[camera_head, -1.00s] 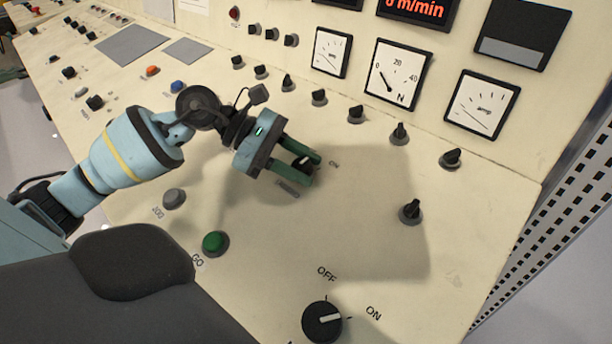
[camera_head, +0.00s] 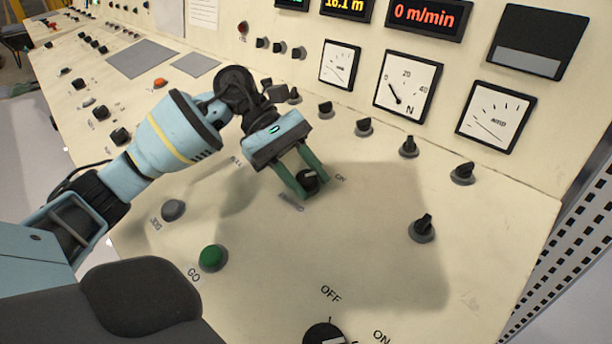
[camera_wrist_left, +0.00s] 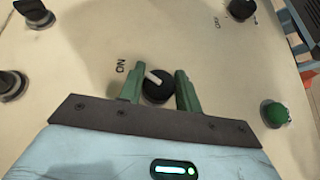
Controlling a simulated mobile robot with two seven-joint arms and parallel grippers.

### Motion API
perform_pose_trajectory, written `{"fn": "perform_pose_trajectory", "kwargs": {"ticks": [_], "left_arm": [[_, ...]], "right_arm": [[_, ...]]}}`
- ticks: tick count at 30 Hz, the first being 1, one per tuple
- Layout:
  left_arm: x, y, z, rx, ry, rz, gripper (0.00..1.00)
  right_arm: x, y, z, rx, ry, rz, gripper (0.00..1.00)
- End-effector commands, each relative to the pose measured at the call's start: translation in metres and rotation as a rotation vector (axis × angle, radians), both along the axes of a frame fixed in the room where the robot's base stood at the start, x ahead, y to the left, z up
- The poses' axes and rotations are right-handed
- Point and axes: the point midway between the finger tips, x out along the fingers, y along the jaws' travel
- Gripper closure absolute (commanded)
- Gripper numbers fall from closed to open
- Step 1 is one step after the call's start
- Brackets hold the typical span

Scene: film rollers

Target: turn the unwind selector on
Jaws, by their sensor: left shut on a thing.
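A black selector knob (camera_head: 309,181) with a white pointer sits on the cream panel between the green fingers of my left gripper (camera_head: 308,183). My left gripper is shut on this knob. The small plate beside the knob is too blurred to read. My right gripper is not in view.
A green GO button (camera_head: 213,257) and a grey button (camera_head: 173,210) stand left of the knob. A large OFF/ON knob (camera_head: 324,335) is at the bottom edge. A row of black knobs (camera_head: 409,146) runs below the gauges (camera_head: 407,85).

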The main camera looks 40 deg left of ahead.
Motion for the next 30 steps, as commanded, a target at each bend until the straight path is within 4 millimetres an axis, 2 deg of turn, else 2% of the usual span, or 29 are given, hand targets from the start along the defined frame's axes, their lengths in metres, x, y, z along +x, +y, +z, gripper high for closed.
{"fn": "perform_pose_trajectory", "kwargs": {"ticks": [9, 10, 15, 24, 30], "left_arm": [[0.0, 0.0, 0.0, 0.0, -0.002, -0.002, 0.89], [0.0, 0.0, 0.0, 0.0, -0.002, -0.002, 0.64], [0.0, 0.0, 0.0, 0.0, -0.001, -0.002, 0.45], [0.0, 0.002, 0.001, 0.001, -0.001, 0.0, 0.45], [0.001, 0.022, 0.014, 0.001, -0.002, 0.002, 0.45]], "right_arm": [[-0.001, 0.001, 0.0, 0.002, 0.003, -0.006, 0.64], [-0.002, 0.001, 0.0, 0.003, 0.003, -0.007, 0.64], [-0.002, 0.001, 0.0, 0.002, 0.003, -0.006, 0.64], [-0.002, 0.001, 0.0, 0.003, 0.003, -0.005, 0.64], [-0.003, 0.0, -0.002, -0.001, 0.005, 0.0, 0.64]]}}
